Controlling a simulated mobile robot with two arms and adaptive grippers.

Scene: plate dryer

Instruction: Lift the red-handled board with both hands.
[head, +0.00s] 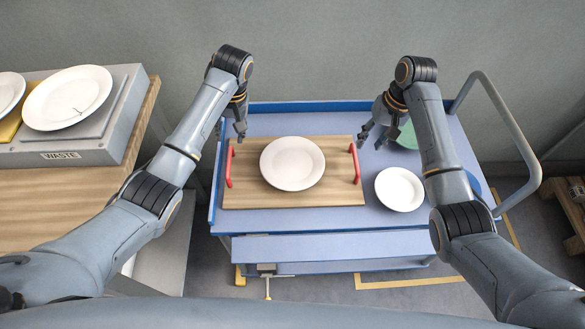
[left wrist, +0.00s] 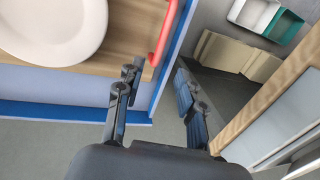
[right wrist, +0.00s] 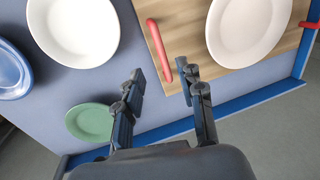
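The wooden board (head: 240,190) lies flat on the blue cart with a red handle at each short end. A white plate (head: 293,163) rests on its middle. My left gripper (head: 231,127) is open and empty, above the far end of the left handle (head: 229,167); that handle also shows in the left wrist view (left wrist: 163,35), beside the fingers. My right gripper (head: 371,137) is open and empty, above and slightly right of the far end of the right handle (head: 355,163). In the right wrist view this handle (right wrist: 159,50) lies beyond the open fingers (right wrist: 160,80).
A second white plate (head: 399,189) sits on the cart (head: 300,247) right of the board. A green plate (head: 407,136) and a blue plate (right wrist: 10,70) are also on the right. A metal push bar (head: 510,120) rises at the right. A wooden counter with a waste station (head: 110,125) stands left.

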